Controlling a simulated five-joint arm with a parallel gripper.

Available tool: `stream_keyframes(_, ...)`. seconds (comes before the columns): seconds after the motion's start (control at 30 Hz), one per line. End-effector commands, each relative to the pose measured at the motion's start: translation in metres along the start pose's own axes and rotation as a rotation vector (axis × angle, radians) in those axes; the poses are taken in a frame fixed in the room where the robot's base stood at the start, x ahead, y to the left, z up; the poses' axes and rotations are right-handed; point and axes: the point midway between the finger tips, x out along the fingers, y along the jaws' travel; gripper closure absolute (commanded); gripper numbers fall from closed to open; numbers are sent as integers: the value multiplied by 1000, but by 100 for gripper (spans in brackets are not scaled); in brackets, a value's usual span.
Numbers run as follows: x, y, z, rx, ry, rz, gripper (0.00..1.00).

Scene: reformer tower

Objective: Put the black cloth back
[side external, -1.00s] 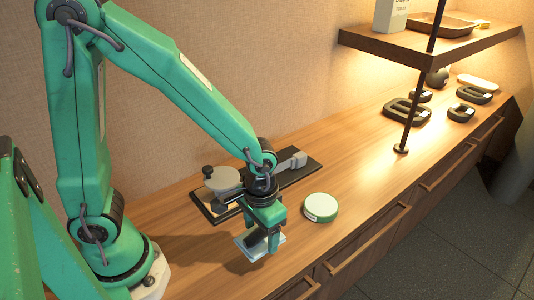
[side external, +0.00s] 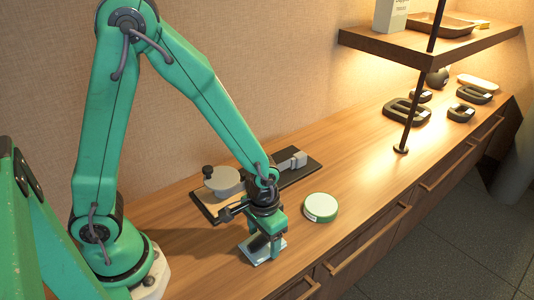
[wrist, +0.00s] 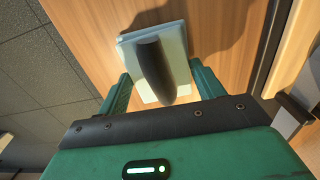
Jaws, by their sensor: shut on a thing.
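In the side view my gripper (side external: 264,243) points down, low over the front part of the counter. The pad (side external: 254,257) shows beneath it, and the cloth is mostly hidden by the fingers. I cannot tell whether the pad rests on the wood.
A round green-and-white tin (side external: 320,207) stands close to the right of my gripper. A dark base with a grey device (side external: 222,182) lies behind it. A shelf post (side external: 404,145) and several dark frames (side external: 407,110) stand farther right. The counter's front edge is near.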

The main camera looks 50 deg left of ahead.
Motion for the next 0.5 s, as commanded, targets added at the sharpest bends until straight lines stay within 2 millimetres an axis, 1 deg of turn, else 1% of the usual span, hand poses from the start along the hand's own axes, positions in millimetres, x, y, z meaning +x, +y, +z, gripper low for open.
stream_keyframes(0.47,5,0,0,0,-1,0,54)
stream_keyframes(0.5,5,0,0,0,-1,0,29)
